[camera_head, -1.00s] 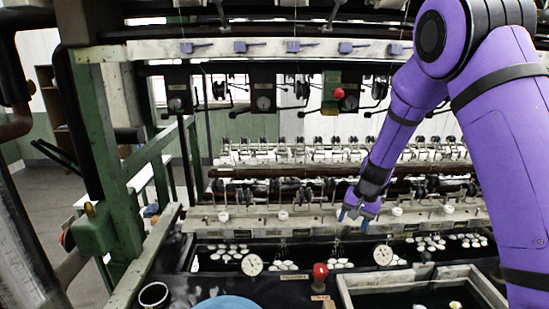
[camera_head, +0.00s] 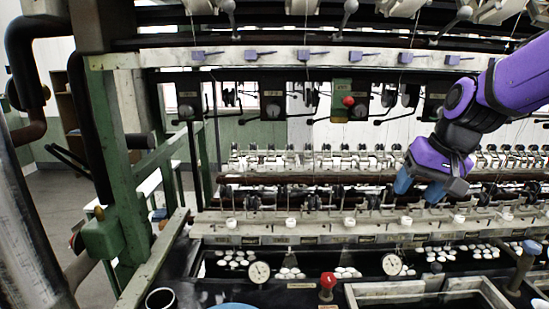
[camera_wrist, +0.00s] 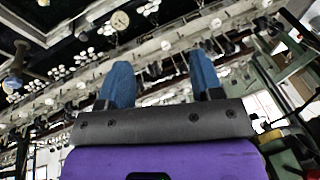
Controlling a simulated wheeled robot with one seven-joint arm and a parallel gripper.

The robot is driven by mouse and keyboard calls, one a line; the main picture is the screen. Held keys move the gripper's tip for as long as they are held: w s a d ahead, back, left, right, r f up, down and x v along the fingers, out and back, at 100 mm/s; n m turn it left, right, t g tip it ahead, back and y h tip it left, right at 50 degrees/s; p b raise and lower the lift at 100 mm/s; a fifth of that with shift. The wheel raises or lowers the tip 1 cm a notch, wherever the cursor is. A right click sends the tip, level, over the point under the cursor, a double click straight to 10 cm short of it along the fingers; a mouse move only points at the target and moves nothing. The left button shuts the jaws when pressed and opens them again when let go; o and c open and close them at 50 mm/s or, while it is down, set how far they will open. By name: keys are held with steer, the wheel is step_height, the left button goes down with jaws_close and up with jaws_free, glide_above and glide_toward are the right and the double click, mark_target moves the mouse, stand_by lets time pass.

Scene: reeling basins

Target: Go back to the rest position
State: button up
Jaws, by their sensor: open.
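My purple arm comes in from the right edge in the head view. My gripper (camera_head: 419,186) hangs in the air in front of the reeling machine, right of the middle, with its blue fingertips pointing down and to the left. In the wrist view, my gripper (camera_wrist: 162,82) shows its two blue fingers wide apart with nothing between them. It is open and empty.
The reeling machine (camera_head: 330,242) fills the background. Below are dark basins with white cocoons (camera_head: 348,272), two round gauges (camera_head: 259,272), a red knob (camera_head: 327,281) and a pale-rimmed trough (camera_head: 420,288). A green frame (camera_head: 125,150) stands at left, with open floor beyond.

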steer(key=s+d+r+t+h, duration=0.1)
steer(key=s+r, duration=0.1)
steer(key=s, duration=0.7)
steer(key=s+d+r+n+t+h, duration=0.1)
steer(key=s+r, duration=0.1)
steer(key=s, duration=0.7)
steer(key=shift+d+n, duration=0.3)
steer(key=shift+d, duration=0.05)
steer(key=shift+r, duration=0.1)
